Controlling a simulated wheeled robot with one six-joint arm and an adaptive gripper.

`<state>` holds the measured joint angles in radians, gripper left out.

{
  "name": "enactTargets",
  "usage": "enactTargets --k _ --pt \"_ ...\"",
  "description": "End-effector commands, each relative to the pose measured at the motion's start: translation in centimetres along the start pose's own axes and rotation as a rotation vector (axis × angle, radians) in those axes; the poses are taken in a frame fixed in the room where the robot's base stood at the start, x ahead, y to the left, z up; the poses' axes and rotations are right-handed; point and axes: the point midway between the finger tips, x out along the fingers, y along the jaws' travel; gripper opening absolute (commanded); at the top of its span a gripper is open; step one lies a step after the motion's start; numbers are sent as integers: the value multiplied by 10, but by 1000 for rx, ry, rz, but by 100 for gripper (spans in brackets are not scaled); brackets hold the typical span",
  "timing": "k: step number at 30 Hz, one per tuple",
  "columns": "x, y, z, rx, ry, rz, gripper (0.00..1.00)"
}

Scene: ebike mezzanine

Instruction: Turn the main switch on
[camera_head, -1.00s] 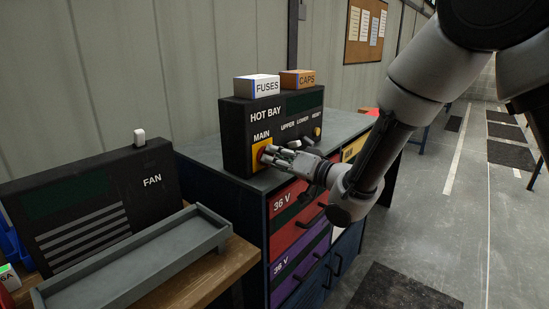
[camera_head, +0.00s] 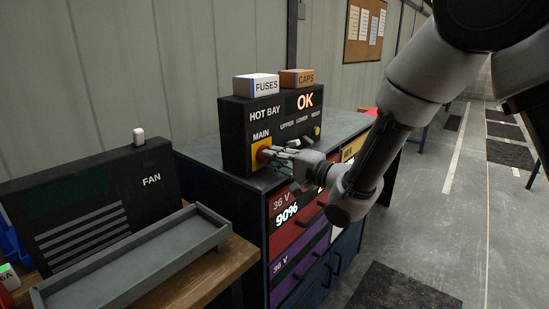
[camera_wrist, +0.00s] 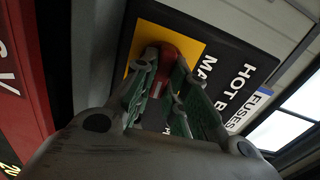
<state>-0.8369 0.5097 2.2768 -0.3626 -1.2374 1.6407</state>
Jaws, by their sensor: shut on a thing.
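The main switch is a red knob on a yellow plate (camera_head: 260,154) under the word MAIN, on the front of the black HOT BAY box (camera_head: 238,130). In the wrist view the red knob (camera_wrist: 168,55) sits between my gripper's two fingers (camera_wrist: 160,88), which are shut on it. In the head view my gripper (camera_head: 274,154) reaches the knob from the right and hides part of it. The box's display (camera_head: 305,101) shows a lit OK. The red 36 V drawer (camera_head: 290,215) shows a lit 90%.
FUSES (camera_head: 256,85) and CAPS (camera_head: 297,78) boxes stand on top of the HOT BAY box. A black FAN unit (camera_head: 150,165) and a grey tray (camera_head: 130,270) stand on the wooden bench at left. The floor at right is open.

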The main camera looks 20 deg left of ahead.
Motion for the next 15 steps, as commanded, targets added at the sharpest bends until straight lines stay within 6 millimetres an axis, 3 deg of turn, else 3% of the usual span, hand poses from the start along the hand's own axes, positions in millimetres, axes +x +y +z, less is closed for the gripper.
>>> enactTargets --k 15 --pt "0 1 -1 71 3 1 0"
